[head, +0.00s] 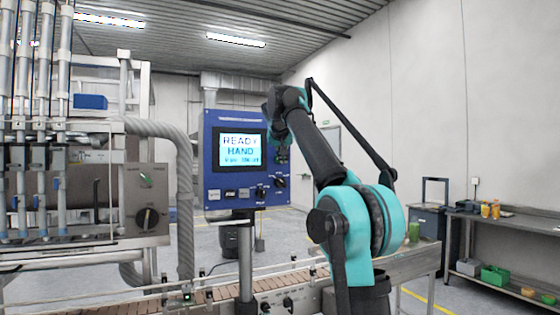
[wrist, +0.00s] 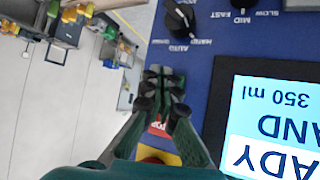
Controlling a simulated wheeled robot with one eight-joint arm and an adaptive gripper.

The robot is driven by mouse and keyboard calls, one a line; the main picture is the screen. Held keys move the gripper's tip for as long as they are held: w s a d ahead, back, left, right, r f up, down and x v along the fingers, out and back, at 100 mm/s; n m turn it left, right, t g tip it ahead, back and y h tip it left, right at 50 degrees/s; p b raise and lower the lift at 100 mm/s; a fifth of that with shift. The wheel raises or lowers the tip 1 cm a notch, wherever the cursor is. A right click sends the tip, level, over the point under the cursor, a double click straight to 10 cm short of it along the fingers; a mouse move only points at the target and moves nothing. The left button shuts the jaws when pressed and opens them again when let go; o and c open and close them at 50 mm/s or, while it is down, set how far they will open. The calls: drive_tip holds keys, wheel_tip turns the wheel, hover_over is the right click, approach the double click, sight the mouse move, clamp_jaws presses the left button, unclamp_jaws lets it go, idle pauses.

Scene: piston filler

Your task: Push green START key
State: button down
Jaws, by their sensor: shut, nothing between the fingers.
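The blue control panel (head: 216,130) faces me, its lit screen (head: 240,149) reading READY, HAND and a line in ml. In the wrist view the panel (wrist: 205,50) appears upside down. My gripper (wrist: 163,82) is shut and empty in front of the panel, beside the screen's edge. Dark green shapes show at its fingertips; I cannot make out the green START key there or tell whether anything touches. A red key (wrist: 158,129) with white lettering shows between the fingers, and a yellow part (wrist: 158,154) with red on it sits below. In the head view my arm hides the panel's right edge.
Black selector knobs (wrist: 180,18) stand out from the panel beyond the fingertips. The filler machine with its grey control box (head: 147,200) is at left, and a conveyor (head: 275,283) runs in front. A workbench (head: 510,222) with bottles and bins stands at right.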

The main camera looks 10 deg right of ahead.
drive_tip(key=shift+w, duration=0.1)
idle(0.7)
drive_tip(key=shift+w+a, duration=0.15)
drive_tip(key=shift+w, duration=0.15)
